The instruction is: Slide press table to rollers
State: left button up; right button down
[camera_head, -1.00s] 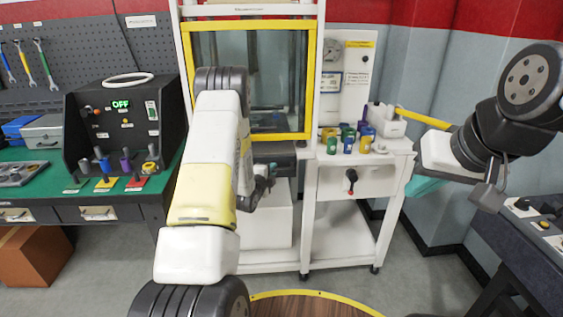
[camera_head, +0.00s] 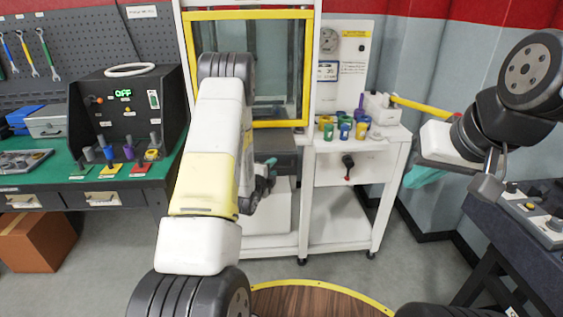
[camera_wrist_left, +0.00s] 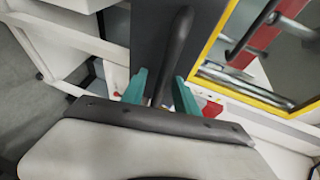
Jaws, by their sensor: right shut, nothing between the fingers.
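The dark grey press table (camera_head: 284,141) shows as a slab below the yellow-framed press window (camera_head: 250,70). In the left wrist view it is a dark plate (camera_wrist_left: 148,35) with a black bar handle (camera_wrist_left: 172,50). My left gripper (camera_head: 266,172) is in front of the slab, partly hidden by my own arm. In the wrist view its teal fingers (camera_wrist_left: 160,92) are apart, one on each side of the handle, with gaps visible. My right gripper (camera_head: 424,176) is shut and empty, right of the white cart. I cannot make out the rollers clearly.
A white cart (camera_head: 352,150) with several coloured cups (camera_head: 345,128) and a red-tipped lever (camera_head: 348,168) stands right of the press. A green workbench (camera_head: 75,172) with a control box is at left. A dark console (camera_head: 535,215) is at right. Open floor lies between.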

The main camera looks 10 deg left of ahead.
pick_arm(q)
jog(key=v, duration=0.7)
jog(key=shift+s, duration=0.4)
dwell(0.4)
jog(key=s+d+r+n+g+y, duration=0.1)
jog(key=s+r+n+g, duration=0.25)
jog(key=r+n, duration=0.9)
jog(key=s+d+r+n+g, duration=0.1)
jog(key=s+r, duration=0.3)
jog(key=s, duration=0.4)
jog(key=s+d+r+n+g, duration=0.2)
jog(key=s+r, duration=0.3)
jog(key=s, duration=0.3)
jog(key=s+d+r+n+g+h, duration=0.1)
jog(key=s+r, duration=0.3)
jog(key=s, duration=0.4)
jog(key=shift+s+d+r+n+g, duration=0.25)
jog(key=shift+d+n+g, duration=0.2)
jog(key=shift+d+g, duration=0.4)
